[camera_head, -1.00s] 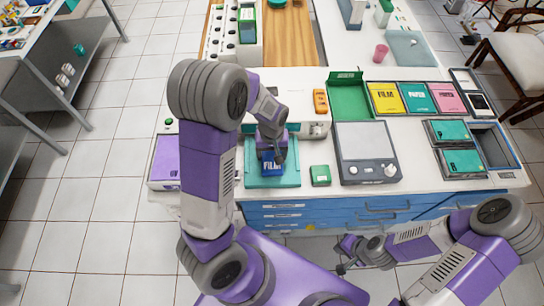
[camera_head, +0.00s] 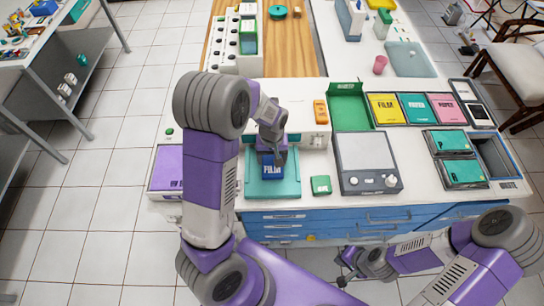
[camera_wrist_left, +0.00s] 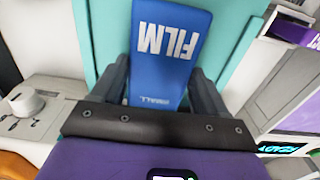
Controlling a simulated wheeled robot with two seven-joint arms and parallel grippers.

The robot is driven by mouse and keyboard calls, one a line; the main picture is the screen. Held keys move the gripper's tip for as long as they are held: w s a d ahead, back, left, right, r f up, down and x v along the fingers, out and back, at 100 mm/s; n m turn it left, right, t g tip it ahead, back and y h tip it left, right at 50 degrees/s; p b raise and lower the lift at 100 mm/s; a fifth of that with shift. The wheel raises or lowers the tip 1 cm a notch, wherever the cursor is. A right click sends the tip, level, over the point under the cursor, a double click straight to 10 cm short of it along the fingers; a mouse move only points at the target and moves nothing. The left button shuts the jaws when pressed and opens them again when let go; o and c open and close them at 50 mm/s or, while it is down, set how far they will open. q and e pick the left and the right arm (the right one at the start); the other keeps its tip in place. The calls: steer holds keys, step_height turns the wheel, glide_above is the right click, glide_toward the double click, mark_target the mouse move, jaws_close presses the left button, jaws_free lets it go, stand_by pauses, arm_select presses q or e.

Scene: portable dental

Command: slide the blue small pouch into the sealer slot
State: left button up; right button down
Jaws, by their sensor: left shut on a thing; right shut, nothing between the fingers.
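The blue small pouch (camera_head: 271,169), marked FILM, is over the teal tray (camera_head: 290,184) at the front of the counter. My left gripper (camera_head: 270,152) is shut on it; in the left wrist view, its fingers flank the lower part of the pouch (camera_wrist_left: 172,45). I cannot tell whether the pouch touches the tray. A white box-like device (camera_head: 303,116), apparently the sealer, stands just behind; the left wrist view shows a lit READY display (camera_wrist_left: 283,148) on it. Its slot is hidden by my arm and gripper. My right gripper (camera_head: 346,277) is shut and empty, low in front of the drawers.
A green block (camera_head: 320,185) lies right of the tray. A grey device with knobs (camera_head: 366,160) stands further right. An orange object (camera_head: 320,111) sits on the white device. Yellow, teal and pink packs fill bins at the right.

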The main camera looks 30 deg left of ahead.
arm_select(q)
steer(key=shift+f, duration=0.1)
stand_by(0.3)
steer(key=o, duration=1.1)
step_height(320, 180, up, 8)
steer(key=shift+f+p, duration=0.2)
steer(key=shift+p, duration=0.5)
